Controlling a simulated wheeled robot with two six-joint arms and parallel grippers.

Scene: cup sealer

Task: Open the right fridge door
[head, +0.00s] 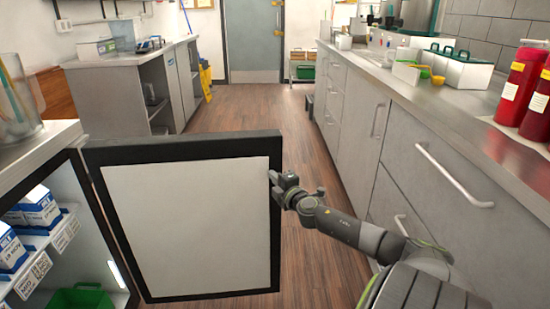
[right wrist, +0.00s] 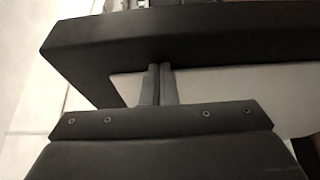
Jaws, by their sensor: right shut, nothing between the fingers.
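The right fridge door (head: 190,225) stands wide open in the head view, its white inner panel and dark frame facing me. My right gripper (head: 272,177) is at the door's free right edge, in front of the inner face. In the right wrist view, its two fingers (right wrist: 160,70) are pressed together with nothing between them, their tips against or just short of the dark door frame (right wrist: 190,35). I cannot tell whether they touch. The lit fridge interior (head: 98,250) shows at the left. My left gripper is not in view.
Blue-and-white cartons (head: 38,208) stand on the fridge shelf, with a green bin (head: 80,297) below. Grey drawers and a counter (head: 440,110) line the right side, with red bottles (head: 522,85) on top. The wooden floor (head: 255,112) beyond the door is clear.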

